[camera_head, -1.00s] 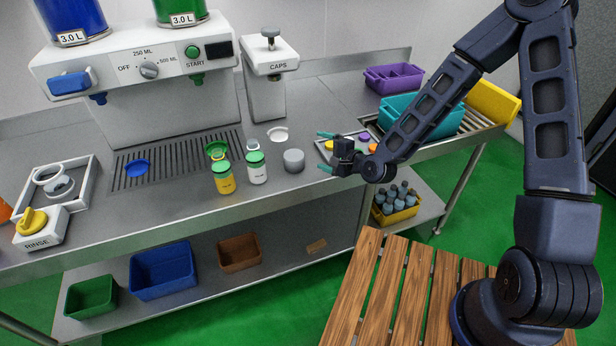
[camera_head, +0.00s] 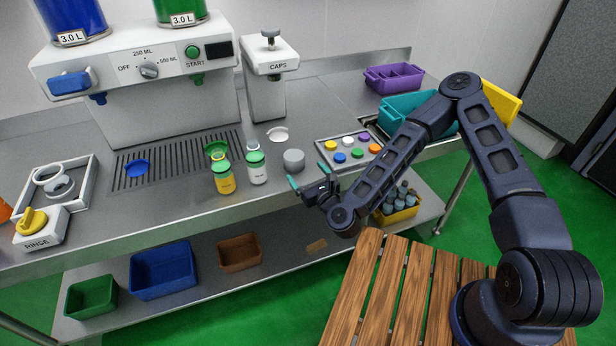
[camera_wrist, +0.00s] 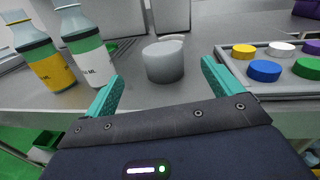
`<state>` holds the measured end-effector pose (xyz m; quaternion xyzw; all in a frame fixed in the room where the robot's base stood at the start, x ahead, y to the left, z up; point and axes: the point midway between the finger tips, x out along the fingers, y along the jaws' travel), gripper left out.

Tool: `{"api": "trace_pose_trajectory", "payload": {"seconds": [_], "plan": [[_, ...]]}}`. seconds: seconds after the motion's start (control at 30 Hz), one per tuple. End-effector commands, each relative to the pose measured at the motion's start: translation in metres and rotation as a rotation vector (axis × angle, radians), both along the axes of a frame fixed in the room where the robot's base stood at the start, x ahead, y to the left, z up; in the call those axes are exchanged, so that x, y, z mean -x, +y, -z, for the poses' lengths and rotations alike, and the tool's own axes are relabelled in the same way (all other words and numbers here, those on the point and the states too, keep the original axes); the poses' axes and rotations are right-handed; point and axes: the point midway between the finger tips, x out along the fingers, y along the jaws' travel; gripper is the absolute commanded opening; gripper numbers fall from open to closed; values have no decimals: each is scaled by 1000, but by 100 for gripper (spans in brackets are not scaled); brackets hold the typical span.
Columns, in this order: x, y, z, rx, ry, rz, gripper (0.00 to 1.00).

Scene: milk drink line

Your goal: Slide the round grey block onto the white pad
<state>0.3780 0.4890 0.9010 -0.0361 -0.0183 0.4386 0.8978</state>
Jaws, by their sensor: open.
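The round grey block (camera_head: 293,160) stands on the steel counter, right of the two bottles. In the wrist view the block (camera_wrist: 164,62) sits ahead of and between my fingertips, apart from both. The white pad (camera_head: 278,135) is a round disc on the counter behind the block, below the caps press. In the wrist view only a sliver of the pad (camera_wrist: 171,38) shows behind the block. My gripper (camera_head: 310,177) is open and empty at the counter's front edge, facing the block; its teal fingers show in the wrist view (camera_wrist: 160,85).
The caps press (camera_head: 268,85) stands behind the pad. The counter between block and pad looks clear.

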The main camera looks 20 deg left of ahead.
Motion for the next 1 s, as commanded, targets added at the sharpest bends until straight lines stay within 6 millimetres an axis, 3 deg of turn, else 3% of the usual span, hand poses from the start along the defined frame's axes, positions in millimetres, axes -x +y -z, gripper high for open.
{"api": "trace_pose_trajectory", "payload": {"seconds": [0.37, 1.0], "plan": [[-5, 7, 3, -53, 64, 38, 91], [-62, 74, 3, -50, 63, 37, 91]]}}
